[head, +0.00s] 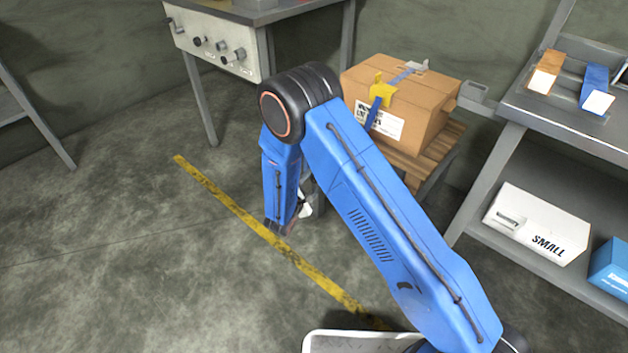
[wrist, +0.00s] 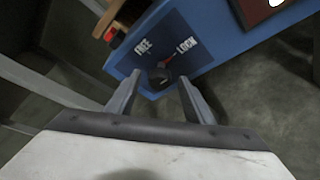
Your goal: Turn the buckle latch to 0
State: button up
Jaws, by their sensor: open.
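A dark round knob with a red pointer (wrist: 160,76) sits on a dark blue panel marked FREE and LOCK in the wrist view. The pointer leans up and right, toward the LOCK side. No 0 mark is readable. My gripper (wrist: 159,84) is open and empty, its fingers on either side of the knob's lower part in the picture; I cannot tell whether they touch it. In the head view a yellow buckle (head: 382,90) sits on a blue strap around a cardboard box (head: 425,108). My arm largely hides the gripper there.
The box stands on a wooden pallet (head: 440,150). A shelf unit (head: 540,112) at right holds a white SMALL box (head: 538,224) and a blue box (head: 610,265). A bench with a knob panel (head: 215,42) stands behind. The floor at left is clear, with a yellow line (head: 230,203).

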jog(key=shift+x, duration=1.05)
jog(key=c, duration=1.1)
jog(key=shift+o, duration=0.3)
